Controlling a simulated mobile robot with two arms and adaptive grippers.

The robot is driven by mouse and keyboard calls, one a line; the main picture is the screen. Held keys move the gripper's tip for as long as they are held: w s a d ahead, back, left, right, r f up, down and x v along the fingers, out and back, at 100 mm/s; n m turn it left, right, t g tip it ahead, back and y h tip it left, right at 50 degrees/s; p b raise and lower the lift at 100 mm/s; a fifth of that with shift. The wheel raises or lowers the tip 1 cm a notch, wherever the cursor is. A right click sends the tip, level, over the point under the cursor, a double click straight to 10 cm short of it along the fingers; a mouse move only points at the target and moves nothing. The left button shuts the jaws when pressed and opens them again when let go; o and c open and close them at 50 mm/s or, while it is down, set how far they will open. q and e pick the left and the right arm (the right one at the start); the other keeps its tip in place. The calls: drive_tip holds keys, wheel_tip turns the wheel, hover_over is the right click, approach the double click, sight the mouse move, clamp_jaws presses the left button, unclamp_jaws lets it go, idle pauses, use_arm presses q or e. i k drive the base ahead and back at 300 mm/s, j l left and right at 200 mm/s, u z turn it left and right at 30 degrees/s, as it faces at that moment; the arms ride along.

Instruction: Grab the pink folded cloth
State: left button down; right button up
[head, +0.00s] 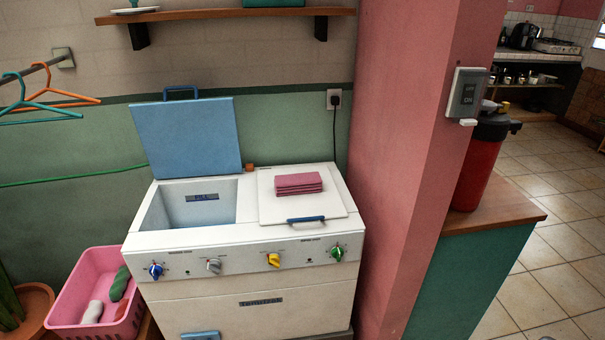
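The pink folded cloth (298,183) lies in a neat stack on the closed white right-hand lid (322,207) of a white washing machine (245,250). It sits toward the back of that lid, behind the lid's blue handle. Nothing covers the cloth. Neither of my grippers shows in the head view.
The machine's blue left lid (188,138) stands open above an empty-looking tub (201,203). A pink column (405,150) rises close on the machine's right. A pink basket (68,294) with several items stands at lower left. Hangers (45,108) hang at left; a wooden shelf (235,14) is above.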

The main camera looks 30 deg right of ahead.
sight(305, 183)
drive_tip(key=z, duration=0.95)
drive_tip(key=i+j, duration=0.05)
drive_tip(key=j, duration=0.05)
